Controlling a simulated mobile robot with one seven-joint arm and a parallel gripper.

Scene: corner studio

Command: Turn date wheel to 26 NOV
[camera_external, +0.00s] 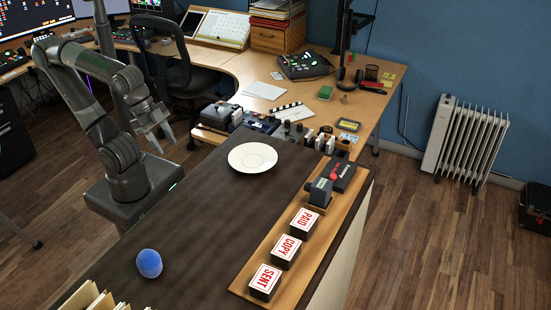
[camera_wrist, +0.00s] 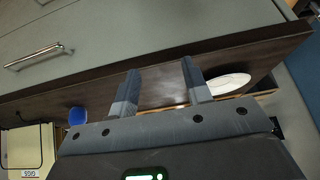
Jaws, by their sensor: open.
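What looks like the date stamp (camera_external: 320,192), a small dark grey block-like device, stands on the wooden tray (camera_external: 258,284) at the right side of the dark counter. Its date wheel and any date on it are too small to read. My gripper (camera_external: 166,144) is raised near the counter's far left edge, well apart from the stamp. The wrist view shows my gripper (camera_wrist: 160,82) with its two fingers apart and nothing between them. I cannot make out the stamp in the wrist view.
Stamps marked PAID (camera_external: 304,222), COPY (camera_external: 286,251) and SENT (camera_external: 265,282) line the tray, with a dark pad (camera_external: 341,176) behind. A white plate (camera_external: 252,158) and a blue rounded object (camera_external: 149,263) sit on the counter. The counter's middle is clear.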

